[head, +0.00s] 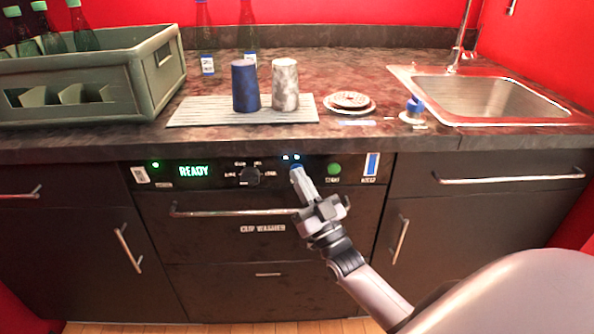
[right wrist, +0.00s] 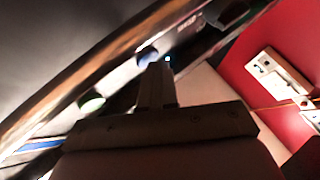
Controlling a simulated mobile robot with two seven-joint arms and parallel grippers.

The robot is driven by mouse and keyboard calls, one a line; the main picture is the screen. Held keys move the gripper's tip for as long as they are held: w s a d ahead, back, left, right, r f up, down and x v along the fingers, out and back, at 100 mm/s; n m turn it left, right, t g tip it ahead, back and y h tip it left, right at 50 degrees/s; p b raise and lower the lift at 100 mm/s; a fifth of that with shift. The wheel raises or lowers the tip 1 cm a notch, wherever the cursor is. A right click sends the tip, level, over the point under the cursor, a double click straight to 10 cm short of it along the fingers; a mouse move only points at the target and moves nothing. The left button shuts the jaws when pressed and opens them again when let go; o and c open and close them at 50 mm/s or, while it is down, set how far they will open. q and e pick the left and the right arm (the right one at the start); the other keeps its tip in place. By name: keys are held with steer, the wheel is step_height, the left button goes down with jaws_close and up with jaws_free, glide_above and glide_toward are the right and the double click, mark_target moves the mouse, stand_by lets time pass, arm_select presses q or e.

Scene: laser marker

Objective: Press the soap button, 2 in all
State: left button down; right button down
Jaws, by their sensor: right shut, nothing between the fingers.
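The cup washer's dark control panel (head: 222,172) sits under the counter edge and its display reads READY. A blue button (head: 296,166) on it is mostly hidden behind my right gripper's fingertips; two small blue lights (head: 291,157) glow just above. My right gripper (head: 297,174) is shut and empty, its tips at that button. I cannot tell whether they touch it. In the right wrist view, the shut fingers (right wrist: 157,72) point at the panel, with a pale round button (right wrist: 147,56) close to the tips. My left gripper is not in view.
A green start button (head: 334,169) and a blue-and-white gauge (head: 371,165) are right of the tips; a dark knob (head: 250,176) is left. The washer's handle (head: 235,212) runs below. Cups, a mat (head: 190,111), a crate (head: 130,80) and a sink (head: 480,95) are above.

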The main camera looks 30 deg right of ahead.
steer(key=shift+s, duration=0.1)
steer(key=shift+s+a+p, duration=0.4)
steer(key=shift+s+p, duration=0.05)
steer(key=shift+s, duration=0.15)
steer(key=s+a, duration=0.1)
steer(key=s+p, duration=0.1)
steer(key=s, duration=0.1)
steer(key=s+a+p, duration=0.1)
steer(key=shift+s+a, duration=0.15)
steer(key=shift+a, duration=0.2)
stand_by(0.9)
